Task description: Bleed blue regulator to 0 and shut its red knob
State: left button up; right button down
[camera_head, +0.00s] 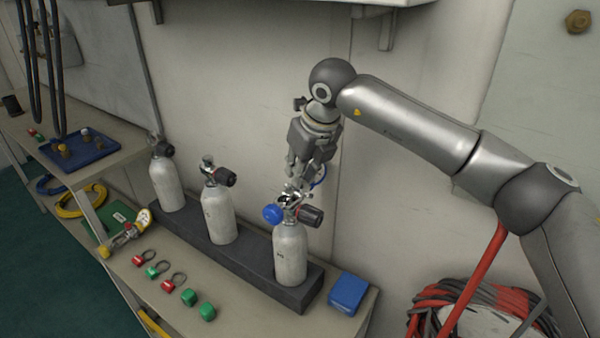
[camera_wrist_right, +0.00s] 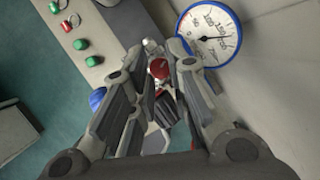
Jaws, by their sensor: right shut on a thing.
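The blue regulator sits on the right-hand grey cylinder (camera_head: 290,255), with a round blue part (camera_head: 272,213) on its left and a dark valve handwheel (camera_head: 312,216) on its right. My right gripper (camera_head: 294,183) comes down from above onto the regulator. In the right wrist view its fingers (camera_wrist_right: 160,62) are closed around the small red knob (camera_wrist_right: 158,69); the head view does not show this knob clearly. The blue-rimmed gauge (camera_wrist_right: 209,34) is beside the fingers, its needle reading too small to tell. The gauge is mostly hidden behind my gripper in the head view (camera_head: 319,177). My left gripper is not in view.
Two more cylinders (camera_head: 219,215) (camera_head: 168,185) stand in the dark rack (camera_head: 255,263). A blue box (camera_head: 348,291) is close on the right. Green and red caps (camera_head: 189,297) lie in front.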

jog(key=shift+w+d+n+y, duration=0.1)
jog(key=shift+n+y, duration=0.3)
jog(key=shift+n, duration=0.6)
jog(key=n+g+p, duration=0.1)
jog(key=n, duration=0.1)
jog(key=shift+r+n+y, duration=0.15)
jog(key=shift+n+y, duration=0.15)
jog(key=n, duration=0.1)
jog(key=n+g+p, duration=0.1)
jog(key=n+p, duration=0.1)
jog(key=n, duration=0.1)
jog(key=shift+w+d+g+y, duration=0.1)
jog(key=shift+w+g+y, duration=0.15)
jog(key=shift+g+y, duration=0.05)
jog(key=shift+n+g+p, duration=0.3)
jog(key=shift+n+p, duration=0.35)
jog(key=shift+n, duration=0.35)
jog(key=c, duration=1.3)
grip_release()
jog(key=shift+c, duration=0.2)
